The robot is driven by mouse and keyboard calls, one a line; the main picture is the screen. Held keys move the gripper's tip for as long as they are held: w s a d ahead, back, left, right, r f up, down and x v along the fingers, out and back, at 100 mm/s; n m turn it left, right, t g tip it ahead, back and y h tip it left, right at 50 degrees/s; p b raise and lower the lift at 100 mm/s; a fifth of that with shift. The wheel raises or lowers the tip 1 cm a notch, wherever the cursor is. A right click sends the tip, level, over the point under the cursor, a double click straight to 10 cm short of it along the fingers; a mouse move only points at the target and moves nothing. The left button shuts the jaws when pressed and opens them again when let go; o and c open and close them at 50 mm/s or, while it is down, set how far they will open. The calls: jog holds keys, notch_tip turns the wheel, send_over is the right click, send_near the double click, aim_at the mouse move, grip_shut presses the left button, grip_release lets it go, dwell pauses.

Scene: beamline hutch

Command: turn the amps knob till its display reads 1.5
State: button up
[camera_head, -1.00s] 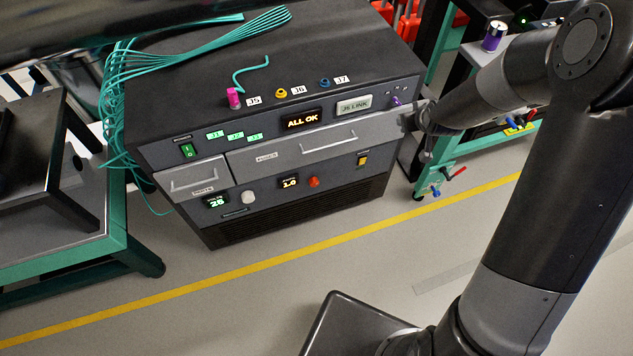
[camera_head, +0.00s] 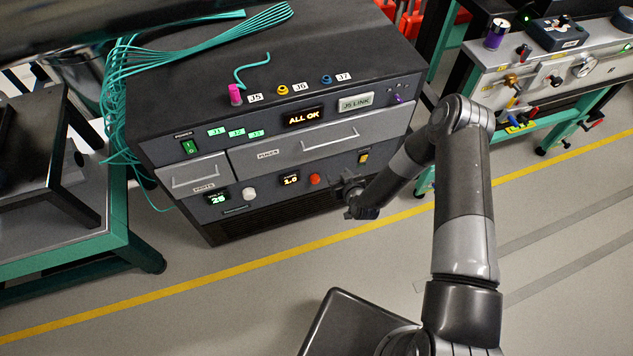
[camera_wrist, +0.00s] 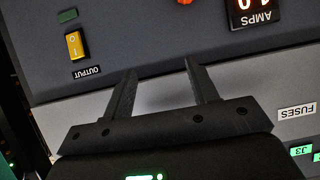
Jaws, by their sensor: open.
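The amps display (camera_head: 290,181) on the dark cabinet front appears to read 1.0. In the wrist view the amps display (camera_wrist: 254,8) is upside down and partly cut off at the top. The red-orange amps knob (camera_head: 314,180) is just right of the display; in the wrist view only a sliver of the knob (camera_wrist: 185,2) shows at the top edge. My gripper (camera_head: 352,190) is in front of the cabinet, right of the knob and apart from it. In the wrist view my gripper (camera_wrist: 161,78) has its fingers spread, with nothing between them.
A yellow output switch (camera_wrist: 75,45) is beside the gripper in the wrist view. The fuses drawer (camera_head: 318,142) lies above the knob row. A white knob (camera_head: 249,194) and volts display (camera_head: 217,197) sit left. A workbench (camera_head: 545,75) stands right.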

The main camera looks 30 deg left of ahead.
jog(key=t, duration=0.1)
send_near(316, 181)
jog(key=shift+m+y, duration=0.3)
jog(key=shift+y, duration=0.1)
jog(key=x, duration=1)
jog(key=shift+d+f, duration=0.3)
jog(key=shift+f, duration=0.05)
jog(key=shift+c, duration=0.4)
jog(key=c, duration=0.9)
